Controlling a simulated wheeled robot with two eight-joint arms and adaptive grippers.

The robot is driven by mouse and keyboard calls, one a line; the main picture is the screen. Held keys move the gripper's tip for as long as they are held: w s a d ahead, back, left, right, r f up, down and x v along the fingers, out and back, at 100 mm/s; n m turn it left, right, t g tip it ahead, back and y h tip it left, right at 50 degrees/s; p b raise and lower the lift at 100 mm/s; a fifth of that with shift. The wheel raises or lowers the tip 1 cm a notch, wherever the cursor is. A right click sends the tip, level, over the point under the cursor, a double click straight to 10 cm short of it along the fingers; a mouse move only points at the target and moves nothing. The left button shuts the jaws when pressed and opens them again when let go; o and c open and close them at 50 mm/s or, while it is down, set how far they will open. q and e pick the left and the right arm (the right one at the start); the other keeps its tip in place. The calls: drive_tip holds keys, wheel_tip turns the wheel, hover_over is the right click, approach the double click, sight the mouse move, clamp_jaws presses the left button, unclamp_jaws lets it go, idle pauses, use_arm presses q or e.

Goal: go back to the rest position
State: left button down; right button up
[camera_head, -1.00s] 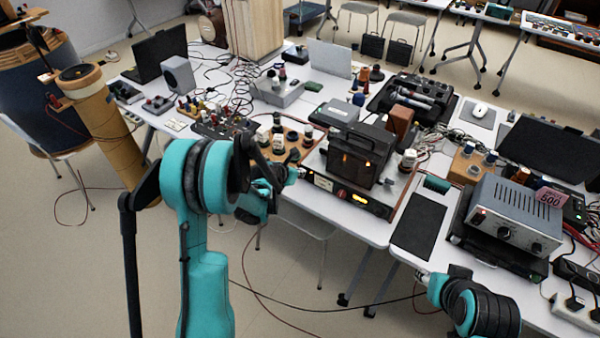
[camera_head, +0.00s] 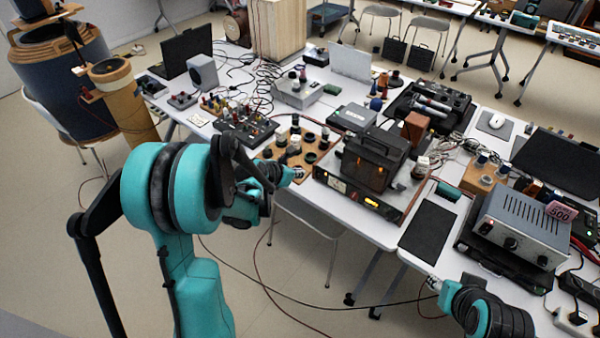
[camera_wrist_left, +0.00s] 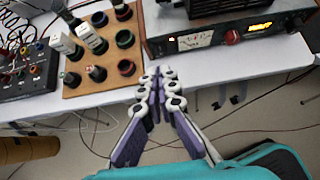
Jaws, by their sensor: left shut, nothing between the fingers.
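My left gripper (camera_wrist_left: 161,75) is shut and empty in the left wrist view, its fingertips close together just off the table's front edge. In the head view the left gripper (camera_head: 297,173) shows small and partly behind my teal left arm, beside the wooden socket board (camera_head: 290,159). My right gripper (camera_head: 434,284) shows only as a small pale tip at the end of my teal right arm, low at the right near the table's front edge. Its fingers are too small to read.
The table (camera_head: 352,222) holds a lit amplifier (camera_head: 360,200), a black mat (camera_head: 428,229) and a grey power unit (camera_head: 525,226). The wooden socket board (camera_wrist_left: 100,50) lies close to the left fingertips. A tan cylinder (camera_head: 124,100) stands at left. Cables hang below the table; open floor lies in front.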

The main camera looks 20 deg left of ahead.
idle(0.3)
use_arm(q)
drive_tip(key=s+d+r+m+g+y, duration=0.1)
drive_tip(key=s+d+r+m, duration=0.3)
drive_tip(key=s+m, duration=0.3)
drive_tip(key=s+d+r+m+g, duration=0.1)
drive_tip(key=s+d+r+m, duration=0.2)
drive_tip(key=s+r+m, duration=0.5)
drive_tip(key=s+d+f+m+y, duration=0.1)
drive_tip(key=s+d+f+m, duration=0.1)
drive_tip(key=s+m, duration=0.8)
drive_tip(key=m, duration=0.8)
drive_tip(key=shift+s+f+y, duration=0.15)
drive_tip(key=shift+s+y, duration=0.15)
drive_tip(key=shift+s, duration=0.1)
